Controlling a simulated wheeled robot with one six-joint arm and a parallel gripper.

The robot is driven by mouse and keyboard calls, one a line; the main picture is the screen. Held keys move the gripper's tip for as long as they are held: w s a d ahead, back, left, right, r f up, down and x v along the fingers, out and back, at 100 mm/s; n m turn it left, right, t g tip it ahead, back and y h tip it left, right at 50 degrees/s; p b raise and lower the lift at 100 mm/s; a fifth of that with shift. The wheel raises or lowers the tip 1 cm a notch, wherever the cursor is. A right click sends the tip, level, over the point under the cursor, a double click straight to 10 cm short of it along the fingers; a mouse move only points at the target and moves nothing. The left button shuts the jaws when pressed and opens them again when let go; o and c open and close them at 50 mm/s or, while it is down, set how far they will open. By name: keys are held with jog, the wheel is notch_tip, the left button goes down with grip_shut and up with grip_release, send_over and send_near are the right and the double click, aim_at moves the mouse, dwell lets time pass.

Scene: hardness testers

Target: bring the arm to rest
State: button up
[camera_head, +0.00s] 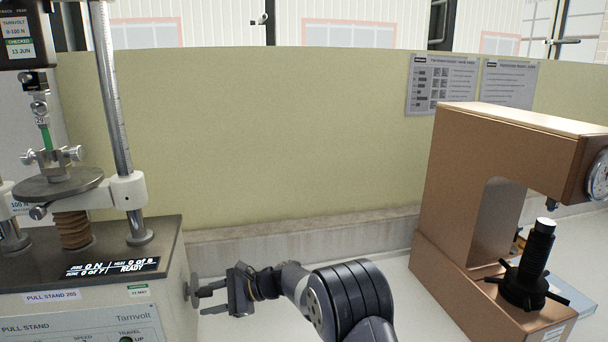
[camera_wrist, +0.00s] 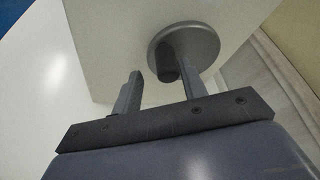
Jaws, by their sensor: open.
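My gripper (camera_head: 216,299) shows low in the middle of the head view, with its jaws pointing left toward the side of the pull stand (camera_head: 181,305). In the wrist view, my gripper (camera_wrist: 162,90) is open with its two fingers apart. A round grey handwheel (camera_wrist: 190,44) on the stand's side lies just ahead of the fingers; its short knob reaches toward the gap between them. I cannot tell whether a finger touches it. The handwheel (camera_head: 193,291) also shows edge-on in the head view. Nothing is held.
The pull stand's column (camera_head: 112,100) and round plate (camera_head: 60,184) rise at left. A brown hardness tester (camera_head: 460,190) with a black spindle (camera_head: 537,250) stands at right. A yellow-green panel (camera_head: 250,140) closes the back. Bench top between the machines is mostly clear around my arm.

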jog(key=shift+f+n+b, duration=0.25)
jog(key=shift+n+b, duration=0.15)
jog(key=shift+b, duration=0.3)
jog(key=shift+r, duration=0.15)
